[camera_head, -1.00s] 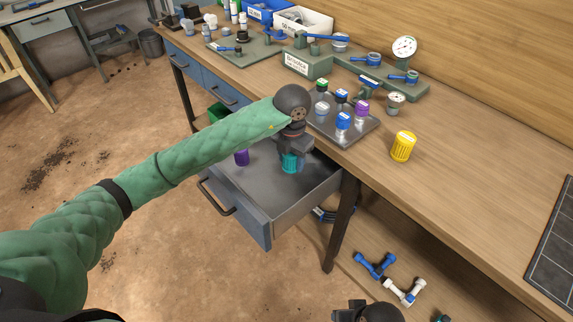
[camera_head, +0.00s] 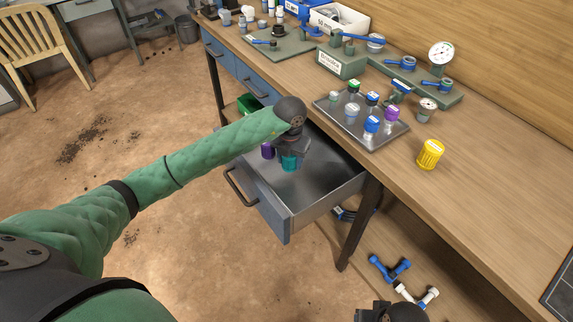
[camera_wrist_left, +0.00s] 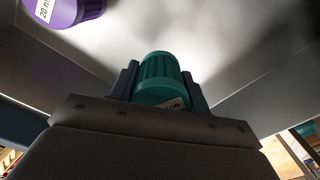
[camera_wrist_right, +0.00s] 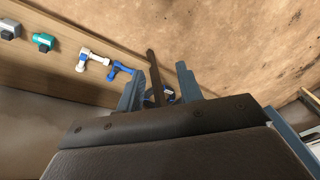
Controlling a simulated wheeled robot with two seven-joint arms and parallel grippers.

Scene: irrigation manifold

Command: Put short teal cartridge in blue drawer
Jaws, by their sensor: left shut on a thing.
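The short teal cartridge (camera_head: 289,162) is between the fingers of my left gripper (camera_head: 290,155), inside the open blue drawer (camera_head: 262,205). In the left wrist view the cartridge (camera_wrist_left: 159,80) stands between both fingers, with part of a label showing. Whether it touches the drawer floor I cannot tell. A purple cartridge (camera_head: 267,151) is in the drawer to the left of it; it also shows in the left wrist view (camera_wrist_left: 72,10). My right gripper (camera_wrist_right: 163,92) has its fingers apart with nothing between them, low by the bench's lower shelf.
A metal tray (camera_head: 330,112) with several capped cartridges stands on the bench above the drawer. A yellow cartridge (camera_head: 430,154) stands right of it. Blue (camera_head: 388,268) and white (camera_head: 416,296) fittings lie on the lower shelf. The drawer's right part is clear.

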